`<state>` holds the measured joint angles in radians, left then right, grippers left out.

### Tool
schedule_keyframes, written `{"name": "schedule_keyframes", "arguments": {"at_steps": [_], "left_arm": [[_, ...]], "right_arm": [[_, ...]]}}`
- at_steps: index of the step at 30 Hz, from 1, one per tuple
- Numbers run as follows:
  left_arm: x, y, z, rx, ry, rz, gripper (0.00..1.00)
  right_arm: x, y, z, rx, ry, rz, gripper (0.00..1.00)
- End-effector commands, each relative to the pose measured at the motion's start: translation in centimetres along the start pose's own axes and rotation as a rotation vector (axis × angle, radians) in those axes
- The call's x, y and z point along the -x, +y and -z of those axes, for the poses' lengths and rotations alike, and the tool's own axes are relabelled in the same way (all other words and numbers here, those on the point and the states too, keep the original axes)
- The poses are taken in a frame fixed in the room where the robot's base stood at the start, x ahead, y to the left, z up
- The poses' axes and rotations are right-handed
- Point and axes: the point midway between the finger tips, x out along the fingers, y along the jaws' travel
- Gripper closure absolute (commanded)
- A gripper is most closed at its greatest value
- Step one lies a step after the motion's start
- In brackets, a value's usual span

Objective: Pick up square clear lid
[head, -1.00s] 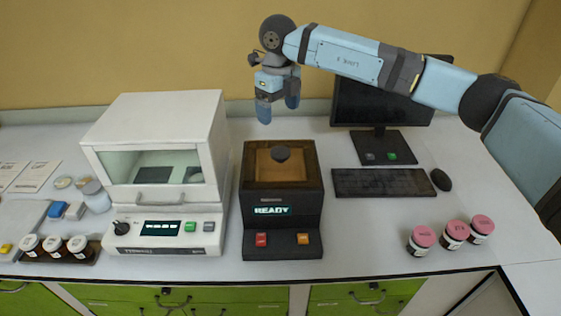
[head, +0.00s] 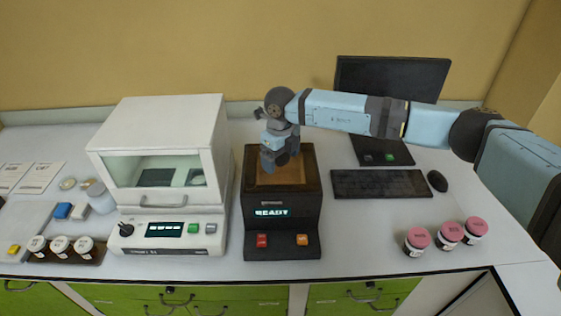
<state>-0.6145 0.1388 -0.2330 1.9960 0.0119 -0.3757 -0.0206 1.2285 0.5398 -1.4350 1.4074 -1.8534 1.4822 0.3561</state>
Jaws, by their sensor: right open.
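The square clear lid (head: 300,171) covers the top of the black device (head: 282,222) in the middle of the bench; it looks see-through over a brown inside. Its dark round knob, seen earlier, is now hidden behind my right gripper. My right gripper (head: 278,168) points down over the middle of the lid, its fingers at about the knob's place. It is open; whether the fingers touch the knob or lid I cannot tell. My left gripper is not in view.
A white cabinet-like instrument (head: 165,180) stands close on the left. A monitor (head: 392,80), a keyboard (head: 380,183) and a mouse (head: 437,181) are on the right. Pink-capped jars (head: 449,234) stand front right; white-capped jars (head: 61,246) sit front left. Bench in front of the keyboard is clear.

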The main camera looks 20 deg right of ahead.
Motion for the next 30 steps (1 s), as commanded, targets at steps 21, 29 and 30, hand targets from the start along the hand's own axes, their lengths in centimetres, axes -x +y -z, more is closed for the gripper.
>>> {"name": "schedule_keyframes", "arguments": {"at_steps": [21,29,30], "left_arm": [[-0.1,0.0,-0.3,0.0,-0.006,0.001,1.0],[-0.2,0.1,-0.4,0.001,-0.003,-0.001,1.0],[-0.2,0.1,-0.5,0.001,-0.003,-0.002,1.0]], "right_arm": [[0.0,0.0,-0.1,0.001,-0.002,-0.001,0.82],[1.1,0.0,-0.1,0.0,-0.004,-0.002,0.82],[1.5,0.0,-0.1,0.001,-0.005,-0.002,0.82]]}}
